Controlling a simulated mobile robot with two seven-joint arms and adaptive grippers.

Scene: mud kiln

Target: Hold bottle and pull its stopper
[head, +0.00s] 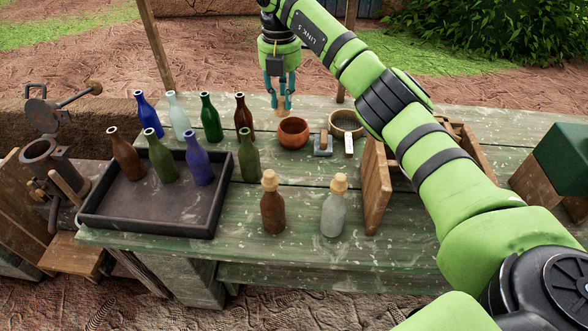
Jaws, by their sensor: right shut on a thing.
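My right gripper (281,103) points down at the back of the table, behind the wooden bowl. It is shut on a small tan thing (282,112) that looks like a cork stopper; its fingers partly hide it. A brown bottle (272,213) stands upright at the table's front with a tan stopper (270,181) in its neck. To its right, a greyish clear bottle (334,216) stands upright, also with a tan stopper (339,183) in it. My left gripper is out of view.
A dark tray (150,222) holds several open bottles at left; more open bottles stand behind it.

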